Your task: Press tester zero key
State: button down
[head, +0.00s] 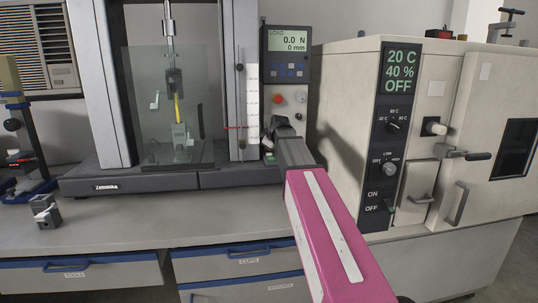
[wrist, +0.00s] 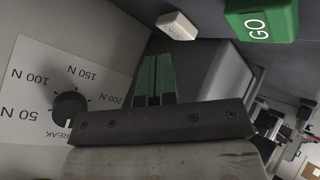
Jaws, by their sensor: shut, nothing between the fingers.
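The tester (head: 225,80) stands on the bench with its control panel on the right; its display (head: 287,40) reads LOAD 0.0 N and 0 mm. In the wrist view, the zero key (wrist: 178,26) is a small pale key with faint lettering. The green GO key (wrist: 262,18) is to its right. My gripper (wrist: 154,80) is shut and empty, its green fingertips pointing towards the pale key, with a gap between them in the picture. In the head view my gripper (head: 281,128) is at the lower panel, and my arm hides the zero key.
A black BREAK knob (wrist: 70,106) with a scale in N sits left of my fingers in the wrist view. A red button (head: 278,99) is on the panel above my gripper. A climate chamber (head: 430,130) stands close on the right.

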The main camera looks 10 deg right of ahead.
aim_at(268, 153)
jog(key=shift+r, duration=2.95)
